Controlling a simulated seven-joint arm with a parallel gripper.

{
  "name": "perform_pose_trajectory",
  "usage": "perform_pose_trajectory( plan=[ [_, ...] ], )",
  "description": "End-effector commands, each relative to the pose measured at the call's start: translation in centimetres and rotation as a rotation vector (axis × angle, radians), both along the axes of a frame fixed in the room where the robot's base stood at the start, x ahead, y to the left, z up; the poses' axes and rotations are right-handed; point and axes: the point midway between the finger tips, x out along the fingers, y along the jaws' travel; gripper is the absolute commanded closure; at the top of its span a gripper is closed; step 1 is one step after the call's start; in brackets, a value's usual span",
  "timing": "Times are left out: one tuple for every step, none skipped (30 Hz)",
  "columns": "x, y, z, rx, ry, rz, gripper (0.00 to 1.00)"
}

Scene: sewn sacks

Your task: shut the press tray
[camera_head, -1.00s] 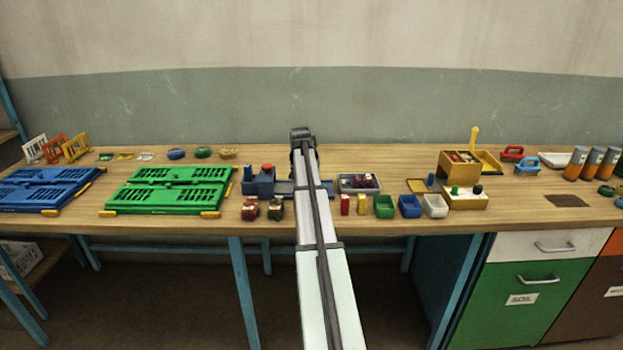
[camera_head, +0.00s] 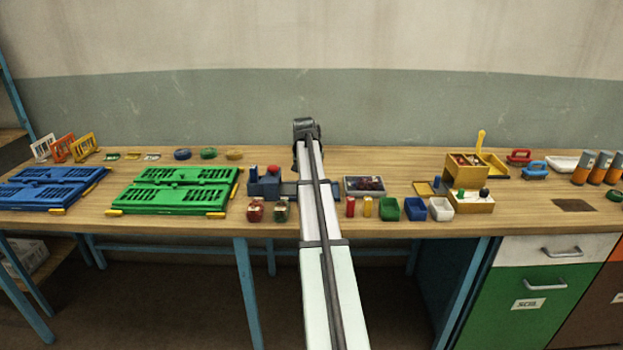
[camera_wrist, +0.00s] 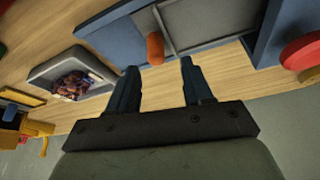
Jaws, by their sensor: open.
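The blue press (camera_head: 264,187) with a red knob on top stands on the bench, just left of my arm. It also shows at the upper right of the wrist view (camera_wrist: 280,38). Its grey and blue tray (camera_wrist: 200,22) sticks out from the press body, and an orange handle (camera_wrist: 155,48) is at the tray's edge. My gripper (camera_wrist: 159,66) is open, with the orange handle just beyond and between its two fingertips; I cannot tell if they touch. My arm hides part of the tray in the head view.
A grey bin (camera_head: 364,186) with dark red contents lies right of my arm; it also shows left of my fingers (camera_wrist: 72,78). Two small jars (camera_head: 256,210) stand in front of the press. Small coloured bins (camera_head: 415,209) and a yellow box (camera_head: 468,170) stand further right. Green crates (camera_head: 175,190) lie left.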

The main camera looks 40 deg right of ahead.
Motion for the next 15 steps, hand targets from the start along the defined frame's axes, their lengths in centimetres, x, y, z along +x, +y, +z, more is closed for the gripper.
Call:
perform_pose_trajectory(
  plan=[
    [-0.3,0.4,1.1,-0.001,-0.002,0.000,0.50],
    [-0.4,0.6,1.6,-0.001,-0.002,0.000,0.50],
    [-0.5,0.8,2.3,-0.001,-0.002,0.000,0.50],
    [-0.7,1.0,2.9,-0.001,-0.002,0.000,0.50],
    [-0.8,1.2,3.4,-0.001,-0.002,0.000,0.50],
    [-0.9,1.4,4.1,-0.001,-0.002,0.000,0.50],
    [-1.0,1.6,4.5,-0.001,-0.002,0.000,0.50],
    [-1.1,1.7,5.0,-0.001,-0.002,0.000,0.50],
    [-1.2,2.0,5.6,0.000,-0.001,0.000,0.50],
    [-1.3,2.1,5.9,0.000,-0.001,0.000,0.50],
    [-1.4,2.2,6.3,0.000,-0.001,0.000,0.50],
    [-1.5,2.3,6.7,0.000,-0.001,0.000,0.50],
    [-1.5,2.5,7.0,0.000,-0.001,0.000,0.50],
    [-1.6,2.6,7.3,0.000,-0.001,0.000,0.50],
    [-1.7,2.7,7.6,0.000,-0.001,0.000,0.50]
  ],
)
